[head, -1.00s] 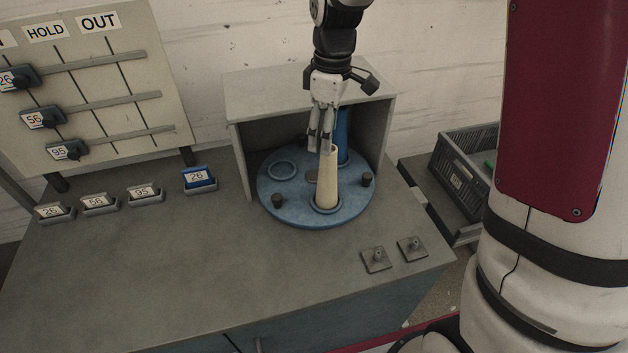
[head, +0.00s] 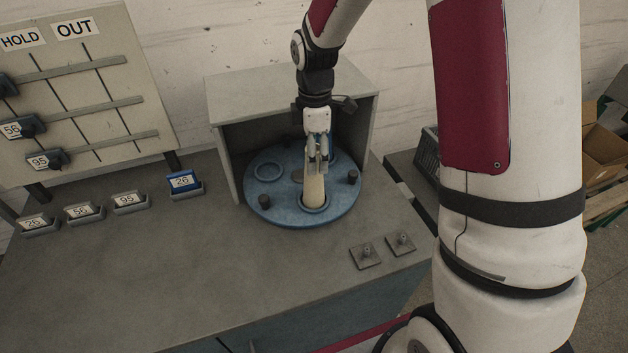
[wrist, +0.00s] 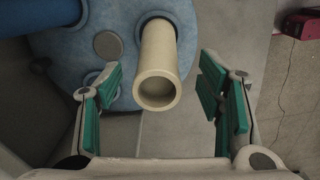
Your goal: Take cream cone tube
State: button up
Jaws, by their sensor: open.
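The cream cone tube (head: 314,188) stands upright in a ring at the front of the blue round turntable (head: 262,205). My gripper (head: 318,164) is at the tube's upper end in the head view and hides its top. In the wrist view the tube (wrist: 158,70) points its open end toward the camera, between the two green-padded fingers of my gripper (wrist: 165,95). The fingers are open, with a gap on each side of the tube. A blue tube (wrist: 50,12) stands on the turntable at the upper left of the wrist view.
A grey hood (head: 225,165) encloses the turntable's back and sides. Dark knobs (head: 264,201) stand on the turntable. Numbered card holders (head: 185,184) sit to the left and two small metal plates (head: 366,256) to the front right. The bench front is clear.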

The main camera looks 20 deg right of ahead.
aim_at(314, 177)
jog(key=shift+w+f+p, duration=0.1)
jog(key=shift+f+p, duration=0.55)
jog(key=shift+f, duration=1.95)
jog(key=c, duration=1.1)
